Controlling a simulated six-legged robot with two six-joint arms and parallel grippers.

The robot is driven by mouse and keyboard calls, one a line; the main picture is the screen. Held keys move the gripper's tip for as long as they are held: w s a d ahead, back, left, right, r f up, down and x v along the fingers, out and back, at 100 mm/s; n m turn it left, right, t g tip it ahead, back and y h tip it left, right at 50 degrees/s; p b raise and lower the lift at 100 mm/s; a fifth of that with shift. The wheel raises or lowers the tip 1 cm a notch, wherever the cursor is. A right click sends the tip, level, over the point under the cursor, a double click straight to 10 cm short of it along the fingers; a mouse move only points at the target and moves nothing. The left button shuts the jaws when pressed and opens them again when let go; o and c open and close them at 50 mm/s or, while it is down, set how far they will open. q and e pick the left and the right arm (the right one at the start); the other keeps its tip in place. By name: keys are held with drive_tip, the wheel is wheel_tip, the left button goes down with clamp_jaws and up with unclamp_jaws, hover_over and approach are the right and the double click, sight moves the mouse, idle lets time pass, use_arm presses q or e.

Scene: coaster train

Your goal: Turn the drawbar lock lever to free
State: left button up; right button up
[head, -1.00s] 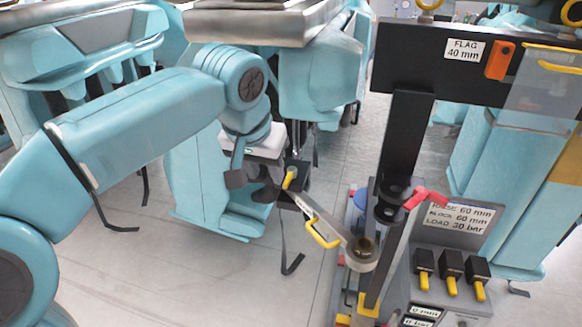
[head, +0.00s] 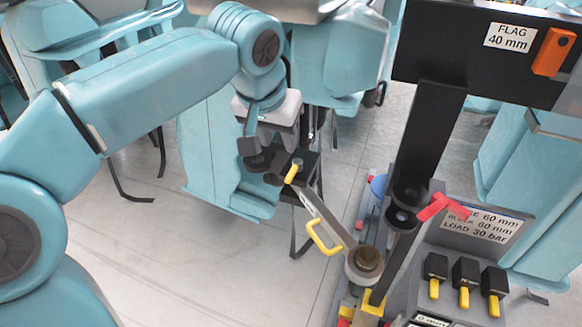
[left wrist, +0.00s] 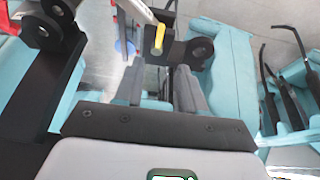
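A grey drawbar (head: 325,215) with a yellow loop handle (head: 322,238) slants up from a round pivot to a black end block. A short yellow lever (head: 293,171) stands at that end; it also shows in the left wrist view (left wrist: 159,40). I cannot tell for certain that it is the lock lever. My left gripper (head: 268,165) is just left of it. In the left wrist view its two grey fingers (left wrist: 160,92) are apart and empty, with the yellow lever beyond their gap. Whether anything touches is unclear. My right gripper is out of view.
A dark post (head: 430,130) carries a crossbar with a FLAG 40 mm sign (head: 508,37) and an orange tab (head: 553,51). A red lever (head: 438,206) sits on the post. Several black-and-yellow switches (head: 465,281) stand at lower right. Floor at lower left is open.

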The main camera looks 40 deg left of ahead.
sight(290, 173)
use_arm(q)
drive_tip(key=x, duration=1.4)
drive_tip(key=shift+w+a+r, duration=0.15)
drive_tip(key=shift+w, duration=0.15)
drive_tip(key=shift+s+r, duration=0.2)
drive_tip(key=shift+s, duration=0.15)
drive_tip(key=shift+w+f, duration=0.1)
drive_tip(key=shift+w, duration=0.1)
clamp_jaws()
